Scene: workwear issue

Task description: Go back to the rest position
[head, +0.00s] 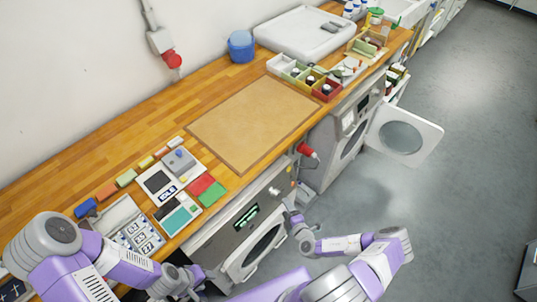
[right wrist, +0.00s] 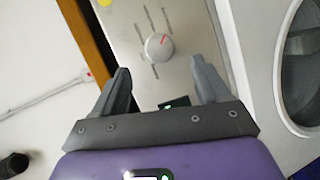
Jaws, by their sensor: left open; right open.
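My left gripper (head: 190,284) is low at the bottom of the head view, in front of the worktop's near edge. It looks small there, but its jaws are open and nothing shows in them. My right gripper (head: 290,214) is in front of the nearer washing machine (head: 215,243), close to its control panel. In the right wrist view the right gripper (right wrist: 163,85) is open and empty. The machine's dial (right wrist: 159,46) shows between and beyond its fingertips; I cannot tell the exact gap.
The grey floor (head: 460,110) at right is clear.

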